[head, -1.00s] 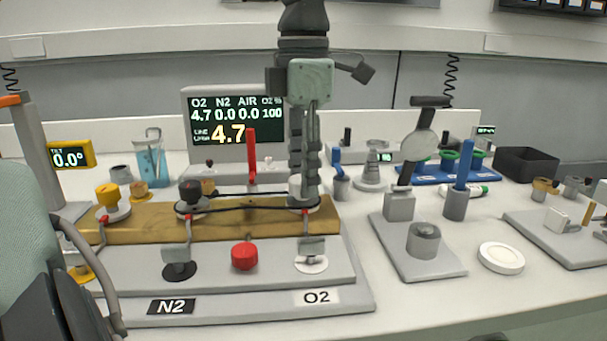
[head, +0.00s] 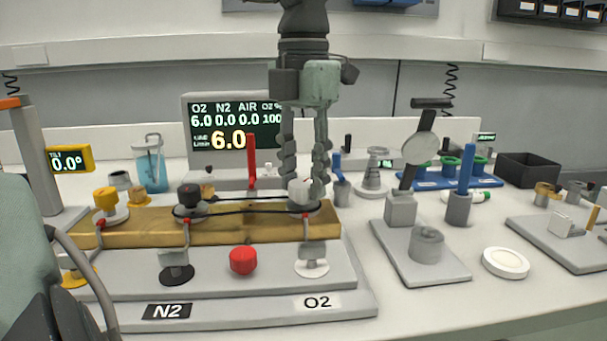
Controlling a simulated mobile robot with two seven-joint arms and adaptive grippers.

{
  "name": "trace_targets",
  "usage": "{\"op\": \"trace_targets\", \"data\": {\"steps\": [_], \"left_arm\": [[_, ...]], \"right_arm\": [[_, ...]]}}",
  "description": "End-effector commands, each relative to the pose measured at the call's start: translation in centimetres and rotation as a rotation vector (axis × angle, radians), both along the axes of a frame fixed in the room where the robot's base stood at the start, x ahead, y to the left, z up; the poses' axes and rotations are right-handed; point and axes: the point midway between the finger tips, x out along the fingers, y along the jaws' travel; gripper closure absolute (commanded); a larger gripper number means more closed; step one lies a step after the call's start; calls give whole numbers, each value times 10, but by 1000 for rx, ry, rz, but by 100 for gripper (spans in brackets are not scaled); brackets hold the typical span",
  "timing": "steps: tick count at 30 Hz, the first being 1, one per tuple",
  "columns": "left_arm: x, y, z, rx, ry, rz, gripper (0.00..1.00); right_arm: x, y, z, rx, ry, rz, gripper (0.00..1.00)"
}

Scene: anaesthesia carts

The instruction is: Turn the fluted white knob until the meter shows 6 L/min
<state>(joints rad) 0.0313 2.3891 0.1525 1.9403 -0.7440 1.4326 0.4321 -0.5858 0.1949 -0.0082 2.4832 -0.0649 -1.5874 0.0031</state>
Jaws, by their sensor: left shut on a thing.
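The fluted white knob (head: 301,187) sits on the brass block (head: 245,229), at its right end above the O2 label (head: 317,302). My left gripper (head: 303,190) points down from above, with one finger on each side of the knob, shut on it. The fingers partly hide the knob. The meter display (head: 236,124) behind the block reads 6.0 in large yellow digits, with O2 6.0, N2 0.0 and AIR 0.0 above. My right gripper is not in view.
A black knob (head: 189,194) and a yellow knob (head: 106,199) stand along the block. A red upright lever (head: 251,160) rises behind it. A red button (head: 243,260) is in front. A grey stand with a round disc (head: 420,149) stands to the right.

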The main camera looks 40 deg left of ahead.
Motion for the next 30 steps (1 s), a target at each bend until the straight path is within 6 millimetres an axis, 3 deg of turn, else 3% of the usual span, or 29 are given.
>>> {"op": "trace_targets", "data": {"steps": [10,11,15,25,30], "left_arm": [[0,0,1,1,-1,2,94],[0,0,1,1,-1,2,61],[0,0,1,0,-1,1,44],[0,0,3,0,-1,1,44],[1,0,24,0,-5,3,44]], "right_arm": [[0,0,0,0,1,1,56],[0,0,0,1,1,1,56],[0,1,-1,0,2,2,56],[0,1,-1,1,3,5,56],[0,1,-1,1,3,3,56]]}}
